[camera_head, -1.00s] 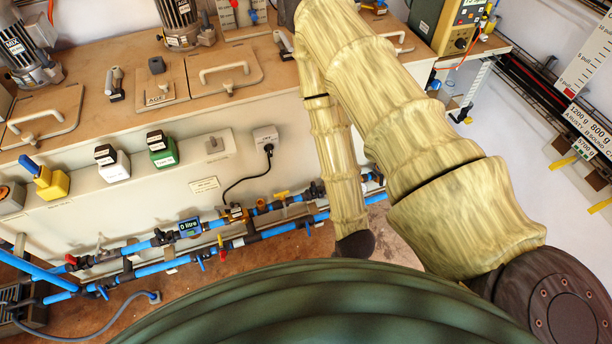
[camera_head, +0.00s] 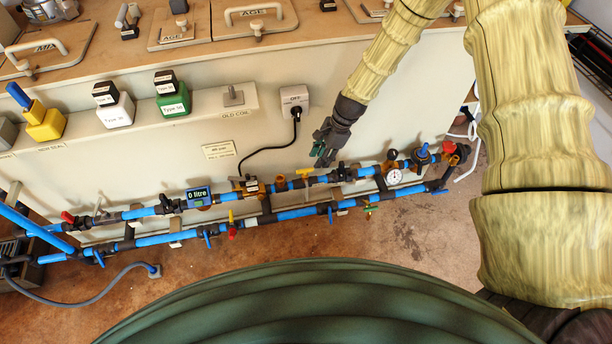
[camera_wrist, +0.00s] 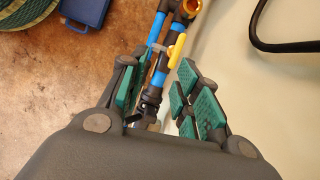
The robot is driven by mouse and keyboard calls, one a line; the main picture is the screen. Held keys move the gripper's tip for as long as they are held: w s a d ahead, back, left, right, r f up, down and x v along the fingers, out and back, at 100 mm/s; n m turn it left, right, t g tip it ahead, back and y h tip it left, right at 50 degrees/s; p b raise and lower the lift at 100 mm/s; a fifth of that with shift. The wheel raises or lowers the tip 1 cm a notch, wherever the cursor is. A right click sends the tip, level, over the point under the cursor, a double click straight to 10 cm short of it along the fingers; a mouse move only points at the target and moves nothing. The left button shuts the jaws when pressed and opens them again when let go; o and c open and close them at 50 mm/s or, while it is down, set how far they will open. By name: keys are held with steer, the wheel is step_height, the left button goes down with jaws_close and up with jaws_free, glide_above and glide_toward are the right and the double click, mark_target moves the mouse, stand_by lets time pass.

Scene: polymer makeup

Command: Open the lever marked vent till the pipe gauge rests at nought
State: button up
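The pipe gauge (camera_head: 394,176) is a small white round dial on the upper pipe run in the head view; its reading is too small to tell. No lever's "vent" marking is readable. A yellow lever (camera_head: 305,172) sits on the upper pipe, with a black-handled valve (camera_head: 341,170) to its right. My gripper (camera_head: 323,153) hangs just above these two in the head view. In the wrist view my gripper (camera_wrist: 160,88) is open, its green-padded fingers apart. A dark pipe fitting shows between them, and the yellow lever (camera_wrist: 177,50) lies beyond; contact cannot be told.
A digital meter (camera_head: 198,198) reads "0 litre". A red lever (camera_head: 68,217) and a blue knob (camera_head: 423,152) sit along the upper pipe. A lower blue pipe (camera_head: 295,213) has small levers. A black cable (camera_head: 262,151) hangs from a socket. Brown floor lies open in front.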

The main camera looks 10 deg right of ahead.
mark_target(305, 169)
steer(key=shift+m+y, duration=0.3)
steer(key=shift+m, duration=0.2)
steer(key=w+a+f, duration=0.1)
steer(key=f, duration=0.2)
steer(key=a+f+b, duration=0.1)
steer(key=a+f, duration=0.1)
steer(key=f, duration=0.1)
steer(key=w+a+f+b, duration=0.1)
steer(key=f, duration=0.1)
steer(key=shift+w+a+f, duration=0.15)
steer(key=shift+w+f, duration=0.2)
steer(key=shift+f, duration=0.05)
jaws_close()
